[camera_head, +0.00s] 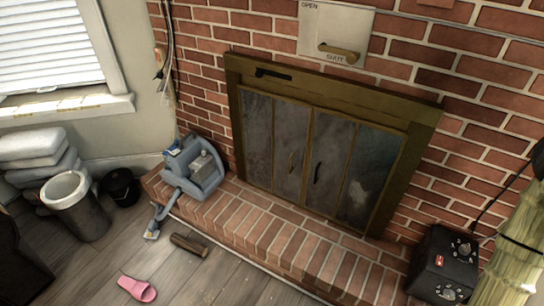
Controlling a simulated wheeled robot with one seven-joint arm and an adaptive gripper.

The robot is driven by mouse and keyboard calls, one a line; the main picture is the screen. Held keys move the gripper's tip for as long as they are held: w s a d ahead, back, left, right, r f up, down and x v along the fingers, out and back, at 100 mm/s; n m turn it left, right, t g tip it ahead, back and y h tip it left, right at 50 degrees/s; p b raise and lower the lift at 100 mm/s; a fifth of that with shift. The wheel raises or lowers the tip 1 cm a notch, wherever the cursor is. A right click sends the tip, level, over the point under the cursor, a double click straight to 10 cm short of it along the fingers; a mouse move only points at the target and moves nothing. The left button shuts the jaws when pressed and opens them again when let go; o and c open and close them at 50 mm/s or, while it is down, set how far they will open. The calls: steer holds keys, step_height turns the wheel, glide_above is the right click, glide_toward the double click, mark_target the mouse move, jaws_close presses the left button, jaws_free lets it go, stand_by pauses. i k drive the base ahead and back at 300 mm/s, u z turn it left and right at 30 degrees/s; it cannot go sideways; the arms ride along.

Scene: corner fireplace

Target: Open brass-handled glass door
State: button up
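The fireplace's glass door (292,138) is a bifold set of dark, smudged panels in a brass-coloured frame (240,90) on the brick wall. The panels look closed, lying flat in the frame. A darker handle (317,172) sits on the right middle panel, just across the centre seam. My gripper is not in view, so its state and its distance from the handles do not show.
A raised brick hearth (255,215) runs below the doors. A blue-grey appliance (196,167) stands on its left end. A black box with dials (445,262) stands at right. A log (189,244) and a pink slipper (137,289) lie on the floor.

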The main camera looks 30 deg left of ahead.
mark_target(273, 130)
steer(key=u, duration=3)
steer(key=i, duration=0.35)
steer(key=z, duration=1.85)
